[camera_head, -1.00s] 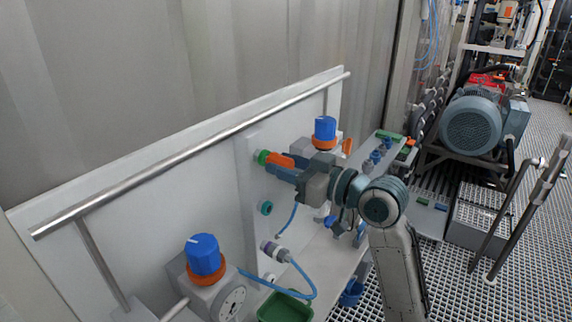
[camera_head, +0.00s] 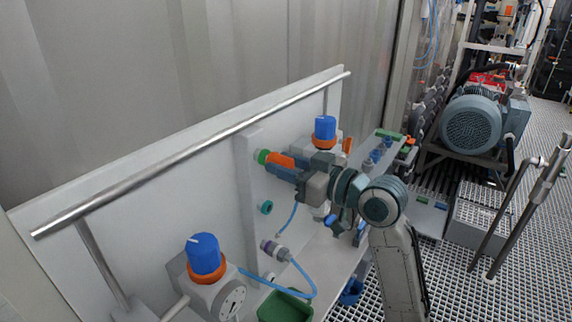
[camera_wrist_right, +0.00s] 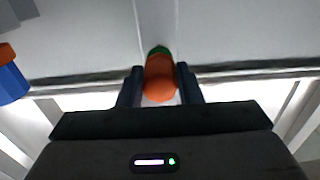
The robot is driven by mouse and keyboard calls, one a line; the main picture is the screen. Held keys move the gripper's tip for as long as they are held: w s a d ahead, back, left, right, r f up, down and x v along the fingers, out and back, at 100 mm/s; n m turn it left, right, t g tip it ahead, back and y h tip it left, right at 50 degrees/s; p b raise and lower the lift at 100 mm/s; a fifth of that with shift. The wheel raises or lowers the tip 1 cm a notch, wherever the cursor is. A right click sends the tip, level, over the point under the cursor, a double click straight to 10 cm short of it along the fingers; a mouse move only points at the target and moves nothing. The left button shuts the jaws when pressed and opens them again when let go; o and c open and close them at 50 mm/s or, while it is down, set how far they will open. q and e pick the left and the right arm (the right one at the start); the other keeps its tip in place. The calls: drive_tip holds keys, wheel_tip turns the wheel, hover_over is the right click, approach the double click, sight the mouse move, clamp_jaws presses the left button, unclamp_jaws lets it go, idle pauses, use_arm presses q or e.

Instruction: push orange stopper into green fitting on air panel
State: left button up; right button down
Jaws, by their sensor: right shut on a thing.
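The orange stopper (camera_head: 279,160) is between the fingers of my right gripper (camera_head: 284,167), which is shut on it. The green fitting (camera_head: 262,156) is on the white air panel (camera_head: 246,180), directly at the far end of the stopper. In the right wrist view the orange stopper (camera_wrist_right: 160,80) sits between the two dark fingers, and a green edge of the fitting (camera_wrist_right: 158,51) shows just beyond it. The stopper meets or nearly meets the fitting; how deep it sits is hidden. My left gripper is not in view.
A second, teal fitting (camera_head: 265,207) is lower on the panel. Blue-knobbed regulators stand at the front (camera_head: 204,255) and behind my gripper (camera_head: 325,130). A steel rail (camera_head: 190,153) runs along the top. A hose connector (camera_head: 273,249) and a green bin (camera_head: 285,307) are below.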

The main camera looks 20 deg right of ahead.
idle(0.3)
drive_tip(key=shift+w+a, duration=0.3)
drive_tip(key=shift+w, duration=0.1)
idle(0.5)
drive_tip(key=c, duration=0.9)
unclamp_jaws()
drive_tip(key=shift+c, duration=0.2)
drive_tip(key=shift+s+d, duration=0.1)
drive_tip(key=shift+s+d+f, duration=0.15)
drive_tip(key=shift+s+d, duration=0.25)
drive_tip(key=shift+s, duration=0.1)
drive_tip(key=b+v, duration=0.4)
drive_tip(key=v, duration=0.5)
drive_tip(key=shift+s, duration=0.1)
